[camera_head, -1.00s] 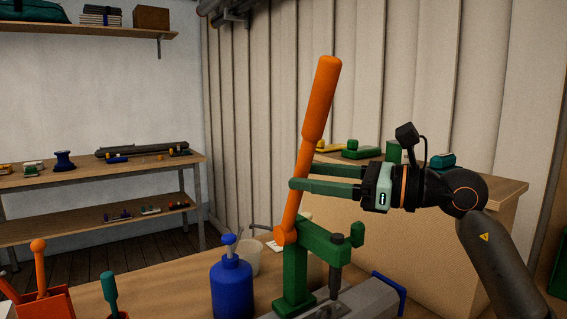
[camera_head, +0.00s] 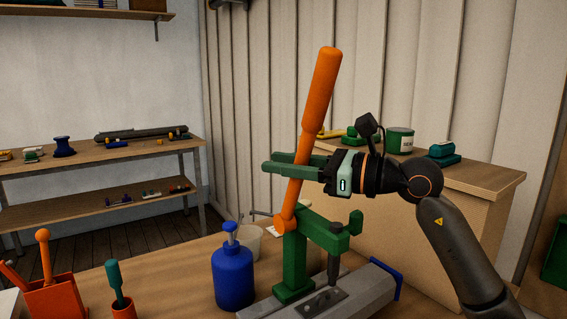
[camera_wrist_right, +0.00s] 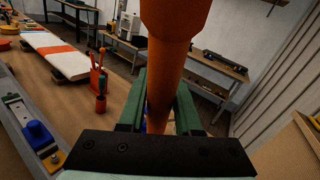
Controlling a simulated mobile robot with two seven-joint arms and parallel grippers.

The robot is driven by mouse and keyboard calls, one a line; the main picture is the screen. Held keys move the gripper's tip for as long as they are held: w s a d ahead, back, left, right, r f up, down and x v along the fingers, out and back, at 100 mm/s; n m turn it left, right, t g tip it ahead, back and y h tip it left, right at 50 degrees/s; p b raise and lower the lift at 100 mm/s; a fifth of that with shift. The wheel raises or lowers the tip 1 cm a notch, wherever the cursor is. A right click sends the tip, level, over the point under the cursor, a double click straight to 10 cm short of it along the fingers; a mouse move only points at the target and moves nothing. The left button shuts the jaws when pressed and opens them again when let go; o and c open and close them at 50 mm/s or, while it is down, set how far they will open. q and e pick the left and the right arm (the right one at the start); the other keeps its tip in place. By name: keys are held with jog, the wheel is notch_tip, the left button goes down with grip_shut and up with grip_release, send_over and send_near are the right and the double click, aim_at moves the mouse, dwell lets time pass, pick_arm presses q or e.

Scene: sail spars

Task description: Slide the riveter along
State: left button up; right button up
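The riveter is a green press (camera_head: 292,262) with a long orange lever (camera_head: 318,95) that leans slightly right at the top. It stands on a grey spar (camera_head: 372,287), with a dark punch over a metal plate. My right gripper (camera_head: 268,162) has its two green fingers on either side of the lever, below the thick grip. In the right wrist view the lever (camera_wrist_right: 172,75) rises between the fingers, with narrow gaps beside it, so the gripper looks open around it. My left gripper is in neither view.
A blue pump bottle (camera_head: 233,275) and a pale cup (camera_head: 249,242) stand left of the riveter. An orange tool box (camera_head: 55,301) and an orange pot (camera_head: 124,309) are at lower left. A wooden cabinet (camera_head: 440,205) with green items stands behind my right arm.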

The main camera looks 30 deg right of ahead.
grip_shut()
dwell(1.0)
